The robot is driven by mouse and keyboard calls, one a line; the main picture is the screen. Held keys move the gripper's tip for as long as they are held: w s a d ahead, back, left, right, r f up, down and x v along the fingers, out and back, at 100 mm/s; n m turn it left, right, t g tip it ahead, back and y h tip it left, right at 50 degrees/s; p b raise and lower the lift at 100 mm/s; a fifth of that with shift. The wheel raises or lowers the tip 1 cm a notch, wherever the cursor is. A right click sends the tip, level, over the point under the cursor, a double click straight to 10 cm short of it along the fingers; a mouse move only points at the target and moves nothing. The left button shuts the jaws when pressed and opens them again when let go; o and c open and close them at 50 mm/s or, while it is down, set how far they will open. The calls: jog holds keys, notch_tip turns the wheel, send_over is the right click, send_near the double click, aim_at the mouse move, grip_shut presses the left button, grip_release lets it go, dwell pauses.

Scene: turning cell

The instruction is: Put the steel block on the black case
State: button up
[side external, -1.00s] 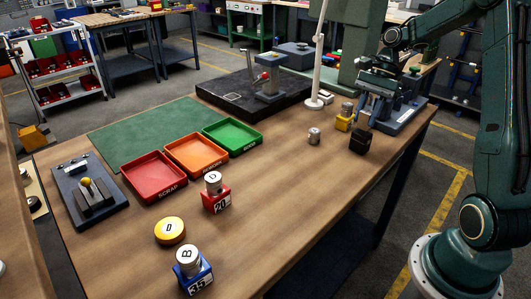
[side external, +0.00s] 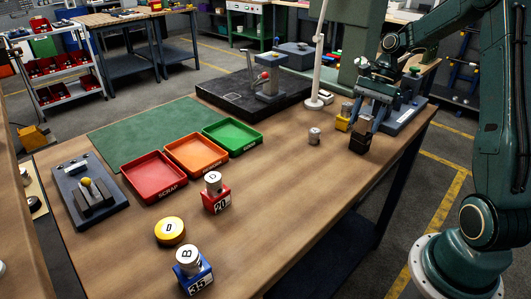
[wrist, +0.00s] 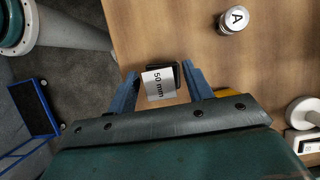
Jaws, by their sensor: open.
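The steel block, marked "50 mm" (wrist: 158,85), shows between my fingers in the wrist view, overlapping the black case (wrist: 178,70). It appears to rest on the case; I cannot see the contact clearly. In the side view the black case (side external: 358,145) stands near the right table edge, and the block (side external: 365,131) shows only faintly at its top among the fingers. My gripper (wrist: 158,73) is open, one finger on each side of the block, with small gaps. In the side view my gripper (side external: 367,128) is low, right at the case.
A metal cylinder marked A (wrist: 234,20) stands near the case, left of it in the side view (side external: 314,136). A yellow holder with a cylinder (side external: 343,122) is close behind.

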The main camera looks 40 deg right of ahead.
jog(key=v, duration=0.7)
jog(key=shift+r, duration=0.35)
dwell(0.4)
jog(key=shift+d, duration=0.1)
dwell(0.5)
jog(key=s+a+r+n+t+h, duration=0.1)
jog(key=a+r+n, duration=0.3)
jog(key=a, duration=0.5)
jog(key=s+a+r+n+t+h, duration=0.1)
jog(key=s+a+r+n, duration=0.2)
jog(key=a, duration=0.6)
jog(key=s+a+f+n+t+h, duration=0.2)
jog(key=s+a+n, duration=0.3)
jog(key=s+n, duration=0.6)
jog(key=shift+s+a+t+h, duration=0.25)
jog(key=shift+s+t+h, duration=0.25)
jog(key=shift+t, duration=0.3)
